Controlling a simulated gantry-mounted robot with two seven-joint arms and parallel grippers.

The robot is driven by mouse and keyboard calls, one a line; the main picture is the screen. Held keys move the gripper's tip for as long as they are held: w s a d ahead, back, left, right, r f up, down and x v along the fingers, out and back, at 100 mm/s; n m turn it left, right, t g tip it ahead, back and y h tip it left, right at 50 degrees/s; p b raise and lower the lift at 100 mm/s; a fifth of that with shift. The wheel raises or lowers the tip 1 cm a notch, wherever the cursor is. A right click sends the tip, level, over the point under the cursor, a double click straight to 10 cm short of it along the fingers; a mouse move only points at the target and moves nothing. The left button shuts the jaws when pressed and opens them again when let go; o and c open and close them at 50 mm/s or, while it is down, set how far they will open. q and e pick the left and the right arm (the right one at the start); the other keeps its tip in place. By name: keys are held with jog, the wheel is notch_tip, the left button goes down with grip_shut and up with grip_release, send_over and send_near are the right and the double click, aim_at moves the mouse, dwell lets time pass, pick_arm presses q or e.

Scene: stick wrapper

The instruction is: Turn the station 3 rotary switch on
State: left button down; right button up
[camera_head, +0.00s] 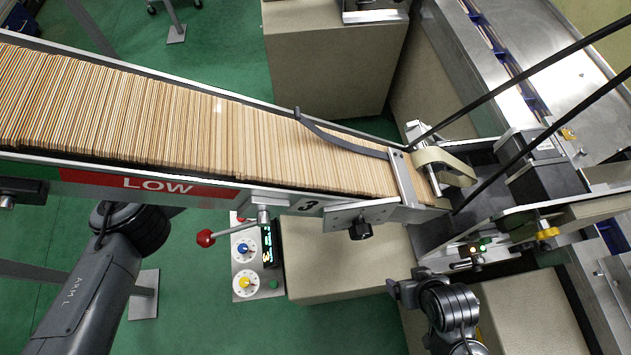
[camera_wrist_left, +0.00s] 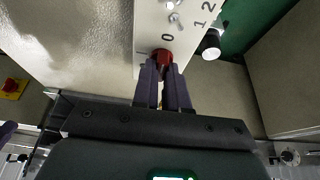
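The red rotary switch (camera_wrist_left: 164,57) is on a pale panel (camera_wrist_left: 150,25) in the left wrist view, just below a printed 0. My left gripper (camera_wrist_left: 162,68) has its two purple fingers close together, one on each side of the switch's lower part; it looks shut on the switch, though the contact is partly hidden. In the head view my left arm (camera_head: 95,285) reaches in from the left and its gripper is hidden beneath the conveyor. My right gripper (camera_head: 400,288) is at the lower right, away from the station 3 control box (camera_head: 240,267); its opening is unclear.
The conveyor of sticks (camera_head: 190,120) crosses above the control box. A lever with a red ball (camera_head: 205,238) projects beside it. The box carries a blue dial (camera_head: 244,248) and a yellow dial (camera_head: 246,283). A beige cabinet (camera_head: 345,265) stands to its right.

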pick_arm(q)
jog(key=shift+r+p, duration=0.1)
jog(key=shift+p, duration=0.35)
jog(key=n+t+p, duration=0.1)
jog(key=n+p, duration=0.1)
jog(key=p, duration=0.1)
jog(key=n+y+p, duration=0.1)
jog(key=n+p, duration=0.2)
jog(key=p, duration=0.1)
jog(key=n+t+p, duration=0.1)
jog(key=n+p, duration=0.2)
jog(key=shift+s+d+r+t+y+p, duration=0.1)
jog(key=shift+s+d+t+y+p, duration=0.05)
jog(key=shift+s+t+y+p, duration=0.2)
jog(key=n+y+p, duration=0.1)
jog(key=n+p, duration=0.1)
jog(key=n, duration=0.1)
jog(key=shift+t, duration=0.25)
jog(key=shift+d+n+y, duration=0.15)
jog(key=shift+n+y, duration=0.2)
jog(key=shift+n, duration=0.45)
jog(key=n, duration=0.1)
jog(key=n+y, duration=0.1)
jog(key=n, duration=0.1)
jog(key=shift+f+p, duration=0.25)
jog(key=shift+p, duration=0.15)
jog(key=shift+w+n+y, duration=0.1)
jog(key=shift+n+y, duration=0.2)
jog(key=shift+n, duration=0.5)
jog(key=shift+t, duration=0.3)
